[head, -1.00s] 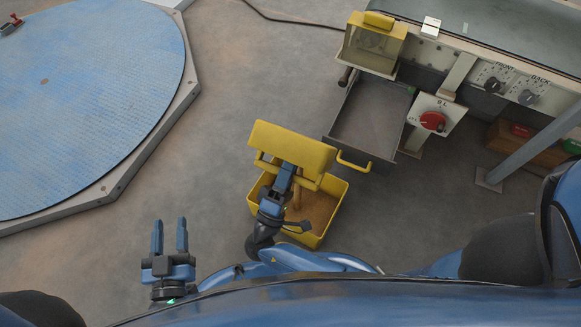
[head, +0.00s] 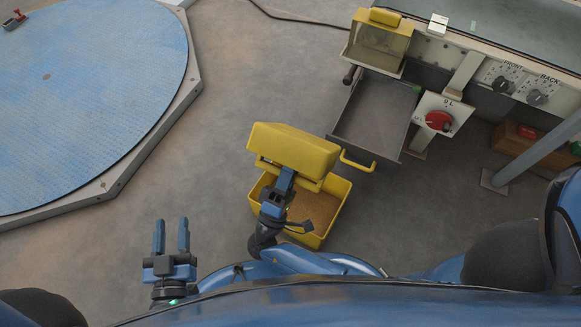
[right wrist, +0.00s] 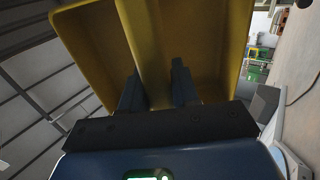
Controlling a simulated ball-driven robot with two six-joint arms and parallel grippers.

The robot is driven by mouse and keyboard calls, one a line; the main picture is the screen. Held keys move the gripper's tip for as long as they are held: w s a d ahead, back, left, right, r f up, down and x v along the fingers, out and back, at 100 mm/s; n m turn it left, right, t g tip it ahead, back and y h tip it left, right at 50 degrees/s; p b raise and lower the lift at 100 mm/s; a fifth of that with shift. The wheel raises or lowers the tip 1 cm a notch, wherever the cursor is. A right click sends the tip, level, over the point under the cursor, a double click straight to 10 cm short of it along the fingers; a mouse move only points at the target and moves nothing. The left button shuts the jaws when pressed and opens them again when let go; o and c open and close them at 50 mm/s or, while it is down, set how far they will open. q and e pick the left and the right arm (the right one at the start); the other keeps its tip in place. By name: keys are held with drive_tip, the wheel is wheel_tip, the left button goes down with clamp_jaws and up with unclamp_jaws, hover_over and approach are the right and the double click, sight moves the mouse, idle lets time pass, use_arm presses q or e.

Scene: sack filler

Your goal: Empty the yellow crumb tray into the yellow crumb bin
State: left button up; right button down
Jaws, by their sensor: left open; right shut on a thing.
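The yellow crumb tray (head: 292,147) is held tilted above the yellow crumb bin (head: 339,205), with its outer face towards the head camera. My right gripper (head: 285,180) is shut on the tray. In the right wrist view its fingers (right wrist: 160,88) close on a yellow bar of the tray (right wrist: 85,45). Brown crumbs (head: 318,207) lie in the bin. The tray and my right arm hide part of the bin. The tray's inside is hidden in the head view. My left gripper (head: 171,237) is open and empty over the floor, left of the bin.
An open grey drawer (head: 375,115) with a yellow handle (head: 357,161) juts from the machine close to the tray's right. A red knob (head: 438,121) sits beside it. A blue round platform (head: 90,100) is at the left. Floor between platform and bin is clear.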

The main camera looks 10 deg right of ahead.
wheel_tip(320, 180, up, 3)
drive_tip(key=g+y+p, duration=0.1)
drive_tip(key=g+p, duration=0.1)
drive_tip(key=p, duration=0.2)
drive_tip(key=g+y+p, duration=0.1)
drive_tip(key=g+p, duration=0.1)
drive_tip(key=p, duration=0.3)
drive_tip(key=shift+r+y, duration=0.2)
drive_tip(key=shift+y, duration=0.2)
drive_tip(key=shift+g+p, duration=0.3)
drive_tip(key=shift+p, duration=0.4)
drive_tip(key=shift+f, duration=0.2)
drive_tip(key=shift+r+y, duration=0.1)
drive_tip(key=shift+y, duration=0.2)
